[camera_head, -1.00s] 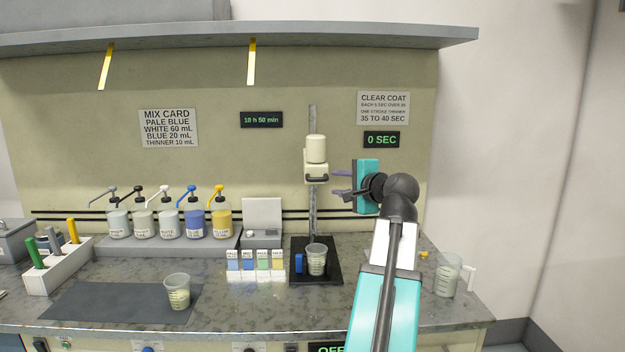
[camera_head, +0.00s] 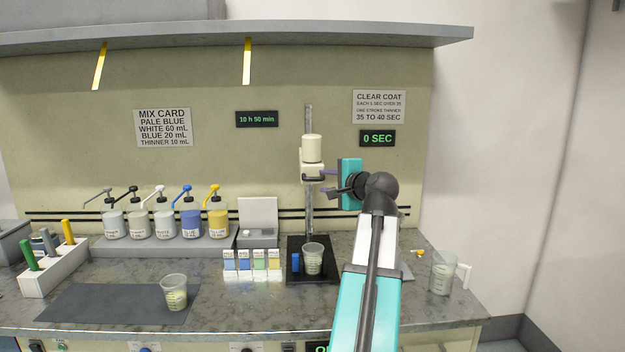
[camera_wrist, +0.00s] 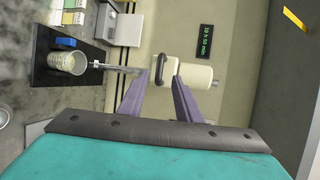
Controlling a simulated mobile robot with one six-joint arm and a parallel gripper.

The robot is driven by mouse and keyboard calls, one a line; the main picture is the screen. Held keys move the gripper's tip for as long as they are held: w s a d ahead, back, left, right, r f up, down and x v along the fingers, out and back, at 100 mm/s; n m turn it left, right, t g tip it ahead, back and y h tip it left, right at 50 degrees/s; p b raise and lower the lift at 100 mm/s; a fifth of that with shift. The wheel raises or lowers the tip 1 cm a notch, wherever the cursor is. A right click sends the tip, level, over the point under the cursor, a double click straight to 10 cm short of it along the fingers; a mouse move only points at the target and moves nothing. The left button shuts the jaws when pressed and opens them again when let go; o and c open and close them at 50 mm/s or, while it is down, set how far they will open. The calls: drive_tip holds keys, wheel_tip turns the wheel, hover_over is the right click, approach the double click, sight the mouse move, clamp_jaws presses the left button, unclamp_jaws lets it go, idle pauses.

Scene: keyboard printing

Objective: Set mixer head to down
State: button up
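The cream mixer head (camera_head: 312,150) sits high on its grey upright post (camera_head: 309,215), above a black base (camera_head: 321,276). A cup (camera_head: 313,258) with pale contents stands on that base below the head. The head's dark handle (camera_wrist: 161,68) shows in the wrist view. My gripper (camera_head: 325,182) is at the right of the head, close to the handle. Its two purple fingers (camera_wrist: 160,82) are open. In the wrist view the handle lies between the fingertips or just beyond them; I cannot tell whether they touch.
Colour cards (camera_head: 252,262) stand left of the mixer, with pump bottles (camera_head: 190,222) further left. A clear jug (camera_head: 442,273) stands at the right. A shelf (camera_head: 250,38) overhangs the back wall.

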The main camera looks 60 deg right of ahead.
sight(313, 180)
drive_tip(key=p+x, duration=0.2)
drive_tip(key=x, duration=0.8)
clamp_jaws()
